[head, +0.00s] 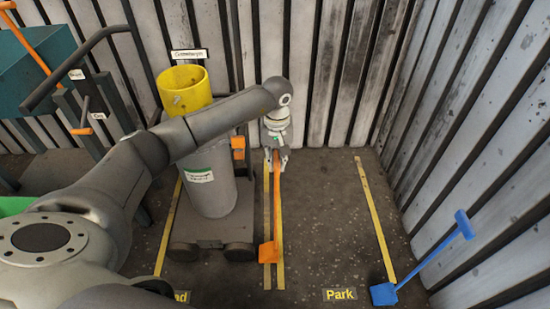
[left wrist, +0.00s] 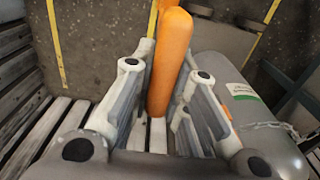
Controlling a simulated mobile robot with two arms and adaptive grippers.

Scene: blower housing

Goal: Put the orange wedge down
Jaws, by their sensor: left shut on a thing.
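The orange wedge has a long orange handle and a flat foot (head: 269,252) at its lower end. My left gripper (head: 276,157) is shut on the upper part of the handle, and the handle hangs nearly upright below it. In the left wrist view the orange handle (left wrist: 172,60) stands between the two fingers of the left gripper (left wrist: 158,125). The foot appears over the double yellow floor lines (head: 280,273); I cannot tell whether it touches the floor. My right gripper is not in view.
A grey cylinder with a yellow top (head: 184,88) stands on a wheeled base (head: 212,232) just left of the wedge. A blue wedge (head: 384,293) with a long handle leans at right, near the "Park" label (head: 340,294). Floor between the yellow lines is clear. Slatted walls (head: 335,60) close the back and right.

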